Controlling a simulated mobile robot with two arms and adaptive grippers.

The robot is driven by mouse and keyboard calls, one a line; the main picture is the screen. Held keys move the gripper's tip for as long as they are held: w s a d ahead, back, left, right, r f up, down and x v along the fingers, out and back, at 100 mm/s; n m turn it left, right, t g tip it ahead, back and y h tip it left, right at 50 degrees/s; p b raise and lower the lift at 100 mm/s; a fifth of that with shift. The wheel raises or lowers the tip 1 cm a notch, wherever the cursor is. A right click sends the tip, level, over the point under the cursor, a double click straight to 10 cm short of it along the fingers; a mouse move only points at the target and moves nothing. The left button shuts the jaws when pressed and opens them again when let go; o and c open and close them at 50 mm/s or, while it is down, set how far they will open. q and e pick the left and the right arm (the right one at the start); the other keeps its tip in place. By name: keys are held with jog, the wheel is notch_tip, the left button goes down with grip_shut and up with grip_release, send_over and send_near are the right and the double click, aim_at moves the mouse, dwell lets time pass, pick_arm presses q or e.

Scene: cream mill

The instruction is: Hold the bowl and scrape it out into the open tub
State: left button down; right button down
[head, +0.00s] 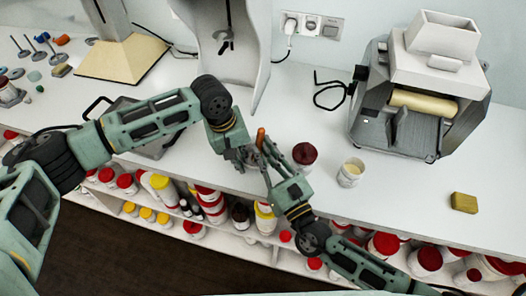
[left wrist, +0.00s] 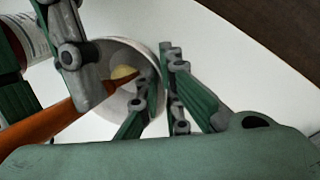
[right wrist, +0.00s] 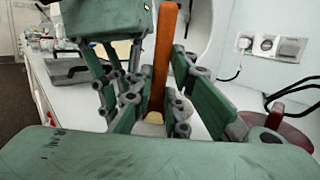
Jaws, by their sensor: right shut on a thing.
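The bowl (left wrist: 98,50) is pale and round in the left wrist view, with a lump of yellow cream (left wrist: 124,72) inside. In the head view it is hidden behind the grippers. My left gripper (left wrist: 158,85) is open, its fingers on either side of the bowl's rim; it also shows in the head view (head: 246,160). My right gripper (right wrist: 155,105) is shut on the orange handle of the scraper (right wrist: 164,50), whose lower end is in the bowl; it also shows in the head view (head: 265,155). The open tub (head: 350,173) stands right of the grippers, with cream-coloured contents.
A dark-red-lidded tub (head: 305,154) stands between the grippers and the open tub. The mill (head: 425,90) stands at back right, a yellow sponge (head: 464,202) at the right. A shelf of jars (head: 190,205) runs below the counter.

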aim_at(263, 130)
pick_arm(q)
jog(key=shift+f, duration=0.1)
pick_arm(e)
jog(key=shift+w+d+f, duration=0.1)
jog(key=shift+d+f, duration=0.05)
jog(key=shift+w, duration=0.2)
jog(key=shift+s+a, duration=0.15)
jog(key=shift+a, duration=0.3)
dwell(0.9)
jog(key=shift+r, duration=2.5)
pick_arm(q)
jog(key=shift+a+f, duration=0.25)
pick_arm(e)
jog(key=shift+w+r, duration=0.2)
jog(key=shift+r, duration=1.75)
pick_arm(q)
jog(key=c, duration=1.9)
grip_release()
pick_arm(e)
jog(key=shift+d, duration=0.15)
